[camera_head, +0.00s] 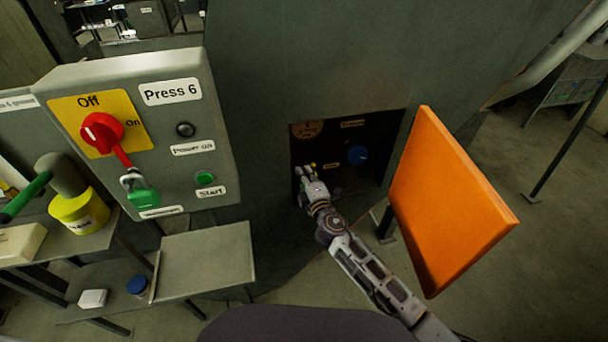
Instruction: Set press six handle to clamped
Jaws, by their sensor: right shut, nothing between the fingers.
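The Press 6 control box (150,135) stands at the left, with a red rotary switch (102,134) on a yellow Off/On plate and a green padlock (143,197) hanging below it. To its right, a dark recess (375,185) in the press body is open, its orange door (450,200) swung out to the right. Inside the recess are a blue knob (357,154), a round tan plate (308,130) and small labels too small to read. My right gripper (308,174) is shut and empty at the left side of the recess. I cannot clearly make out a clamp handle there. My left gripper is not in view.
The open orange door stands close to the right of my right arm. A grey shelf (205,262) at the lower left holds a blue-lidded jar (138,286) and a white block (93,298). A yellow container (79,213) stands left. Floor at the right is mostly clear.

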